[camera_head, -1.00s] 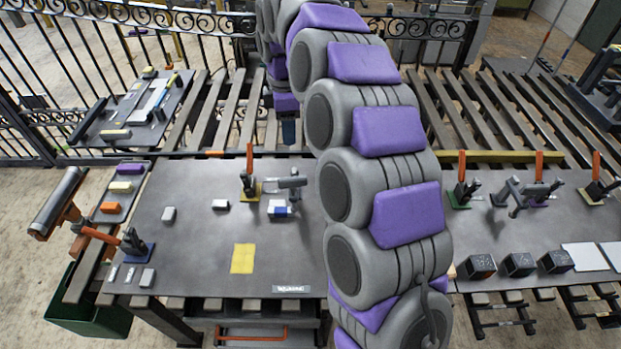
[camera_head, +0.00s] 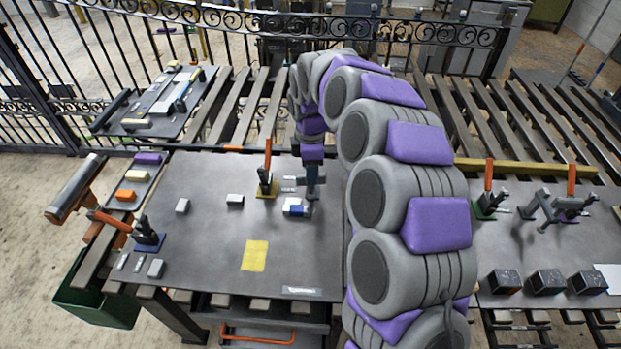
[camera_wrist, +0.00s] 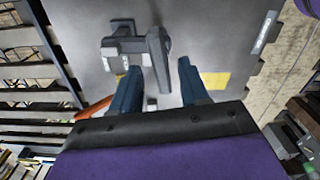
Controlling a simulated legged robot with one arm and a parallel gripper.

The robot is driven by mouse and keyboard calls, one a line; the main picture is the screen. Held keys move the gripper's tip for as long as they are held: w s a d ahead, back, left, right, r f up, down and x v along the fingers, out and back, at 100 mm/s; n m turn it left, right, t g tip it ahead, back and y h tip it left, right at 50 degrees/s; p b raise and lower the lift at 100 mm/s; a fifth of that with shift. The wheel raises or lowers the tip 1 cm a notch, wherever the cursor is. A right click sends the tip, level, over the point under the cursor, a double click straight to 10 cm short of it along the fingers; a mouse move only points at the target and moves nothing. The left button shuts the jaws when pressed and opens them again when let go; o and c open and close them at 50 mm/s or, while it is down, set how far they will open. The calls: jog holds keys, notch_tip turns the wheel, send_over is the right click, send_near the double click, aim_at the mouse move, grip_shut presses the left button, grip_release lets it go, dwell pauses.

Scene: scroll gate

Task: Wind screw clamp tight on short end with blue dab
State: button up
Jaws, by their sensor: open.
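My gripper (camera_head: 311,186) hangs at the far right part of the near table in the head view, just right of small grey metal parts (camera_head: 288,184). A pale block with a blue dab (camera_head: 296,208) lies just in front of it. In the wrist view my gripper (camera_wrist: 160,68) is open, its two dark blue fingers apart. A grey clamp-like part (camera_wrist: 157,55) with pale blocks lies at and beyond the left fingertip. I cannot tell whether they touch. The blue dab is not clear in the wrist view.
An orange-handled toggle clamp (camera_head: 266,182) on a yellow base stands close left of my gripper. Another orange-handled clamp (camera_head: 147,236) is at the table's left. Small grey blocks (camera_head: 235,200) and a yellow sheet (camera_head: 255,256) lie on the table (camera_head: 210,250). Its front middle is mostly clear.

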jog(key=shift+f, duration=1.3)
jog(key=shift+c, duration=0.2)
grip_shut()
